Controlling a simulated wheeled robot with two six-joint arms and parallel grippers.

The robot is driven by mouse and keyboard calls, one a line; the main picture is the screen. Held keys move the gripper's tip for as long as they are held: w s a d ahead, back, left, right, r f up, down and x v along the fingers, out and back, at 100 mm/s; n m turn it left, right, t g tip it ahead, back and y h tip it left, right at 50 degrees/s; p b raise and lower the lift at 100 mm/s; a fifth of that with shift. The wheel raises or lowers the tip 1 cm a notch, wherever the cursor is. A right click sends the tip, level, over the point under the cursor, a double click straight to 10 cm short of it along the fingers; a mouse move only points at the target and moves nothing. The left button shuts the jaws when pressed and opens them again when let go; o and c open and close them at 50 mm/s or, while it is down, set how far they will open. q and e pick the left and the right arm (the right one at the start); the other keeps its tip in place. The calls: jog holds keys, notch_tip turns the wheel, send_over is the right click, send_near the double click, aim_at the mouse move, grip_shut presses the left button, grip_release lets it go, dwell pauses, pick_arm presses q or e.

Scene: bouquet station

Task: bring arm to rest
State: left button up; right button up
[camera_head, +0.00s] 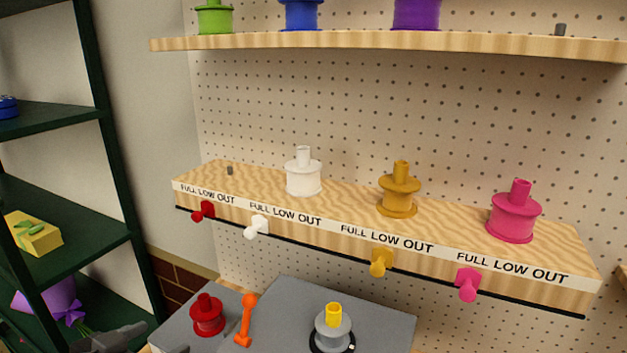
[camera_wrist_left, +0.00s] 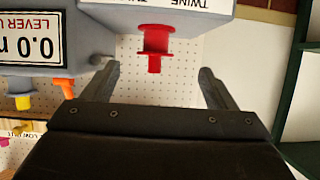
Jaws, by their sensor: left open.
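My left gripper (camera_head: 158,340) is at the bottom left of the head view, only partly in frame. In the left wrist view its two dark fingers (camera_wrist_left: 158,85) stand wide apart with nothing between them. Beyond the fingertips a red spool (camera_wrist_left: 155,40) shows on a grey station, and the gap between them faces it without visible contact. In the head view the red spool (camera_head: 207,315) sits on the grey top, right of my gripper. My right gripper is in neither view.
An orange lever (camera_head: 246,320) and a grey spool with a yellow top (camera_head: 333,328) are on the grey station (camera_head: 290,305). A wooden shelf (camera_head: 570,250) with white, gold and pink spools is behind. A dark green rack (camera_head: 90,250) stands at left.

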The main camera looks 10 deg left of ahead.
pick_arm(q)
jog(key=s+f+n+g+y, duration=0.5)
jog(key=s+f+g, duration=0.4)
jog(key=s+f, duration=1.2)
notch_tip(320, 180, down, 26)
jog(key=w+a+g, duration=0.1)
jog(key=a, duration=0.1)
jog(key=s+d+f+g, duration=0.1)
jog(key=s+f, duration=1.3)
jog(key=f, duration=0.1)
jog(key=shift+s+d+f+m, duration=0.2)
jog(key=shift+s+m, duration=0.1)
jog(key=shift+m, duration=0.1)
